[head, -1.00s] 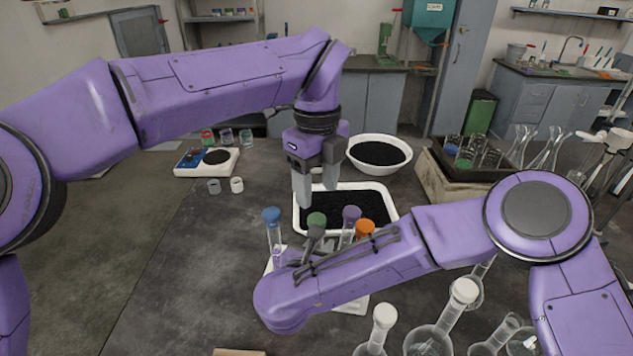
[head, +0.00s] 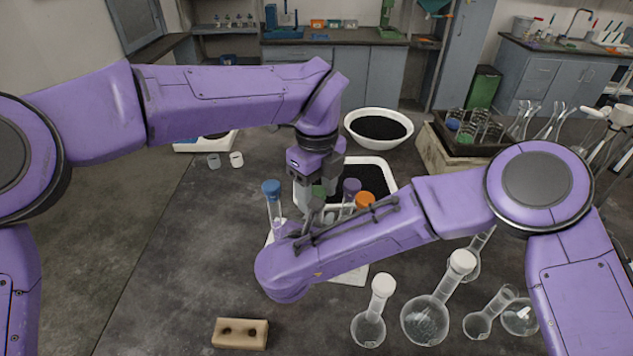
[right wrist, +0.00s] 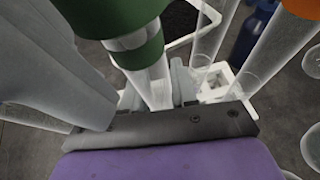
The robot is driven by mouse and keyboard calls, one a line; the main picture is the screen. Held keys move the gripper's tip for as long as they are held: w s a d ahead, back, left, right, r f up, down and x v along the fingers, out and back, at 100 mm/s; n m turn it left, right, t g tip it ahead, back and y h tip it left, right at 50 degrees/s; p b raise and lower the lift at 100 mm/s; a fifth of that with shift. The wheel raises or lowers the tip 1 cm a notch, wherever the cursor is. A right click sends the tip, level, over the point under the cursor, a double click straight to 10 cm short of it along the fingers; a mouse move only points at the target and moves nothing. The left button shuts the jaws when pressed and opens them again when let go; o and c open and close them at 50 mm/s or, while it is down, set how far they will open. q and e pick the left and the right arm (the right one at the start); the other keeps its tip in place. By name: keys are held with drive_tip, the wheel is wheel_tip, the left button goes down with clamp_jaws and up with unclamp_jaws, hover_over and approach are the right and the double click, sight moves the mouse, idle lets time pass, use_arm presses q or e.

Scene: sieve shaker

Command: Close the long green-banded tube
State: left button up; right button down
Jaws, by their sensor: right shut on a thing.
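The green-banded tube (right wrist: 157,88) stands in the right wrist view, with a green band (right wrist: 142,52) near its top. A green stopper (right wrist: 110,14) is at its mouth, a pale ring between it and the band; I cannot tell how firmly it sits. My right gripper (right wrist: 148,104) is shut on the tube; in the head view my right forearm mostly hides it. My left gripper (head: 320,198) is pointing down at the green stopper (head: 319,190), its fingers beside it. Whether they grip it I cannot tell.
Close by stand a blue-stoppered tube (head: 273,205), a purple stopper (head: 352,187) and an orange stopper (head: 365,200). A white tray (head: 374,160) of dark grains lies behind, a white bowl (head: 379,140) beyond. Flasks (head: 425,318) stand at front right. A tan block (head: 240,333) lies front left.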

use_arm(q)
clamp_jaws()
drive_tip(key=m, duration=0.9)
drive_tip(key=shift+m, duration=0.3)
drive_tip(key=m, duration=0.5)
drive_tip(key=shift+f, duration=0.1)
drive_tip(key=m, duration=0.4)
drive_tip(key=shift+o, duration=0.8)
unclamp_jaws()
